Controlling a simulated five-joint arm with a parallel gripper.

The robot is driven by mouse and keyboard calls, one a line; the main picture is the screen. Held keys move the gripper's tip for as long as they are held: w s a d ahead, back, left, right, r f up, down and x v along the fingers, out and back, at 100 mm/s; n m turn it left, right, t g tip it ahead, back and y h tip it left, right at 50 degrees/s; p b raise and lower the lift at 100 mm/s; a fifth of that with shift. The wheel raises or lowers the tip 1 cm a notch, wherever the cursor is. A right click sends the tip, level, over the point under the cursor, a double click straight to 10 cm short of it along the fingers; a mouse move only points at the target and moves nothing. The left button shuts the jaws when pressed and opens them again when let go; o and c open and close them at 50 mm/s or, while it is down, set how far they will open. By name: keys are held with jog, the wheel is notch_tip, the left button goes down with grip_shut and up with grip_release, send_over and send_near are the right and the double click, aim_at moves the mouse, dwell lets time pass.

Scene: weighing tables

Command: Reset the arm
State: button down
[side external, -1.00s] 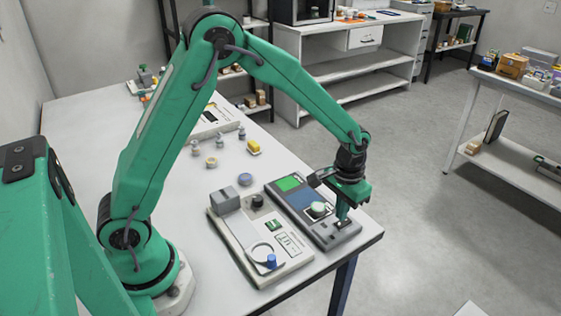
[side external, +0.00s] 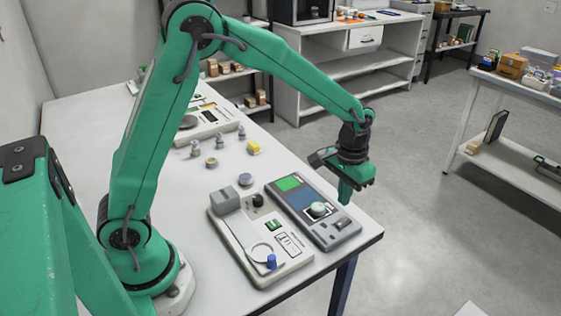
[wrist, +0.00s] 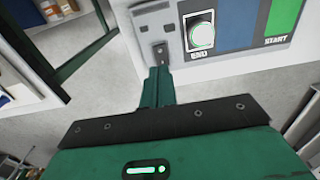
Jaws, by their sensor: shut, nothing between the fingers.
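My green arm reaches over the white table (side external: 90,120) from the left. My gripper (side external: 345,195) points down above the right edge of a dark grey device (side external: 340,238), with its fingers shut and empty. The device has a green panel (side external: 289,183), a blue panel and a pale green round button (side external: 318,209). In the wrist view the shut fingers (wrist: 157,85) show below the device's small slotted part (wrist: 160,52). The button (wrist: 200,32) there is labelled END, and START stands by the green panel (wrist: 284,15).
A white scale-like device (side external: 288,265) with a blue knob (side external: 271,261) stands left of the dark one. Small weights (side external: 211,162), a yellow block (side external: 254,147) and another device (side external: 210,127) lie farther back. A side table (side external: 520,92) stands at the right, with open floor between.

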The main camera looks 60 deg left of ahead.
jog(key=shift+r, duration=0.1)
jog(key=s+a+r+t, duration=0.2)
jog(key=s+a+r, duration=0.3)
jog(key=s+r, duration=0.45)
jog(key=s+a+r+t, duration=0.1)
jog(key=s+r, duration=0.1)
jog(key=s, duration=0.4)
jog(key=s+a+r+t, duration=0.2)
jog(key=s+r, duration=0.1)
jog(key=s, duration=0.3)
jog(key=shift+s+a+r+t, duration=0.15)
jog(key=shift+s+a+t, duration=0.1)
jog(key=shift+t, duration=0.05)
dwell(0.9)
